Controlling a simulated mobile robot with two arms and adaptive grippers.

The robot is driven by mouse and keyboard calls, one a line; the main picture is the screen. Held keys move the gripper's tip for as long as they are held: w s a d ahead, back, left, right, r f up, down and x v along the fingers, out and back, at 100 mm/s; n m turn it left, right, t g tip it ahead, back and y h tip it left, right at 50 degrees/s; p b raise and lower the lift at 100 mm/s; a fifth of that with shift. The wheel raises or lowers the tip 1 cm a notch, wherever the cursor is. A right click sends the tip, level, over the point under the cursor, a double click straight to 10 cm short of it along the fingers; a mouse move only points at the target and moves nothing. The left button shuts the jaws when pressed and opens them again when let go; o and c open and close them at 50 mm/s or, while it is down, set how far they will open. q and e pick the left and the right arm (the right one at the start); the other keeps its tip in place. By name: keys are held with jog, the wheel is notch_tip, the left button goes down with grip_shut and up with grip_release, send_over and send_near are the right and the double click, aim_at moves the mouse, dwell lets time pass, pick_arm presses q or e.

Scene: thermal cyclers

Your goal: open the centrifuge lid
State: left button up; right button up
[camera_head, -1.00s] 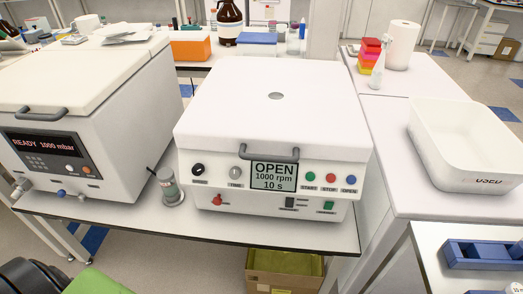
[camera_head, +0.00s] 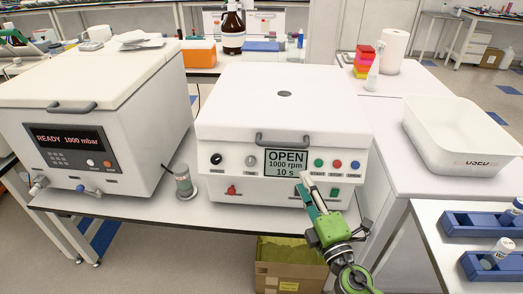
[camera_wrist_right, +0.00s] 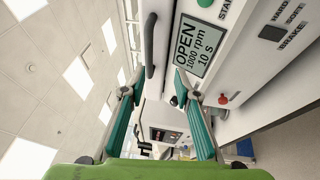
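The centrifuge (camera_head: 284,170) is a white box on the bench, and its display reads OPEN, 1000 rpm, 10 s. Its white lid (camera_head: 284,100) is down, with a grey bar handle (camera_head: 287,138) at the front edge. The handle also shows in the right wrist view (camera_wrist_right: 150,45), ahead of the fingers. My right gripper (camera_head: 305,186) is in front of the lower right of the control panel, below the handle. In the right wrist view its two teal fingers (camera_wrist_right: 154,88) are spread apart with nothing between them. My left gripper is out of view.
A vacuum oven (camera_head: 90,120) reading READY 1000 mbar stands at left. A white tub (camera_head: 458,150) sits on the right bench, and blue racks (camera_head: 488,222) lie at the front right. A cardboard box (camera_head: 290,270) is below.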

aim_at(285, 147)
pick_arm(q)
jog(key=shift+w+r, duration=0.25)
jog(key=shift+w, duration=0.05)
pick_arm(e)
jog(key=shift+n, duration=0.3)
jog(key=x, duration=0.4)
jog(key=r+x, duration=0.1)
jog(key=x, duration=0.4)
jog(key=a+r+x, duration=0.1)
jog(key=x, duration=0.4)
jog(key=shift+s, duration=0.25)
pick_arm(q)
jog(key=shift+p, duration=0.3)
pick_arm(e)
jog(key=shift+r, duration=0.1)
grip_shut()
